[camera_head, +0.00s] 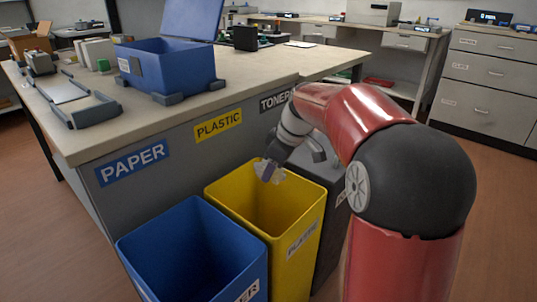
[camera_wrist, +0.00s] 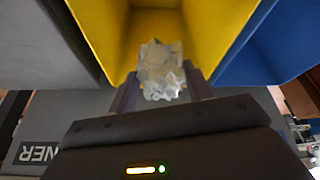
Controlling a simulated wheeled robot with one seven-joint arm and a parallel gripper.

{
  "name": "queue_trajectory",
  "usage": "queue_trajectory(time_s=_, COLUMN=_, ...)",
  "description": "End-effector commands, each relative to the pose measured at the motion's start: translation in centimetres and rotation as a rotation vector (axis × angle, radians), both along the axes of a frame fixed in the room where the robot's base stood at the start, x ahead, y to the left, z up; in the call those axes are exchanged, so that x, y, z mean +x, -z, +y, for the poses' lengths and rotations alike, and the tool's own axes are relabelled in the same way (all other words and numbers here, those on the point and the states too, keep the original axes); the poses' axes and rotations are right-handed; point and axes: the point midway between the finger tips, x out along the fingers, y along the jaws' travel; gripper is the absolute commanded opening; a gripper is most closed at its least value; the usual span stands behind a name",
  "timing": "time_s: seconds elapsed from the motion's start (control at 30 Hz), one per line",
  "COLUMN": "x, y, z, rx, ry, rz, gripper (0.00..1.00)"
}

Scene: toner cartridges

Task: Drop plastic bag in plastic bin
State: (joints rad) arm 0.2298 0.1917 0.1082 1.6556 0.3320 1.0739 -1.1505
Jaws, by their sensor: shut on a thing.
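The plastic bag is a crumpled, translucent whitish bundle (camera_wrist: 160,72) in the wrist view, between the fingers of my gripper (camera_wrist: 163,92). My gripper is shut on it. In the head view the bag (camera_head: 262,168) shows as a small pale shape at my gripper (camera_head: 270,172), at the upper part of the yellow plastic bin (camera_head: 305,240). The bin's open interior (camera_wrist: 160,30) lies behind the bag in the wrist view. The bin carries a "PLASTIC" label on its side. The exact height of the bag relative to the rim is hard to tell.
The blue paper bin (camera_head: 190,250) stands left of the yellow bin. A dark grey bin (camera_head: 333,215) stands on its right, partly behind my arm. Behind them is a table (camera_head: 250,85) with an open blue box (camera_head: 165,65) and labels on its front.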

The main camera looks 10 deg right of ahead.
Motion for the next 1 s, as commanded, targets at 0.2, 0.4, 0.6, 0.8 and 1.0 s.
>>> queue_trajectory(time_s=0.2, x=0.0, y=1.6, z=0.0, rx=0.0, ry=0.001, rz=0.0, gripper=0.29)
queue_trajectory(time_s=0.4, x=0.0, y=4.0, z=0.0, rx=-0.001, ry=0.001, rz=0.001, gripper=0.29)
queue_trajectory(time_s=0.6, x=0.0, y=5.8, z=0.0, rx=0.0, ry=0.0, rz=0.0, gripper=0.29)
queue_trajectory(time_s=0.8, x=0.0, y=6.0, z=0.0, rx=-0.001, ry=0.0, rz=-0.001, gripper=0.29)
queue_trajectory(time_s=1.0, x=0.0, y=5.9, z=0.0, rx=-0.001, ry=0.0, rz=-0.001, gripper=0.61)
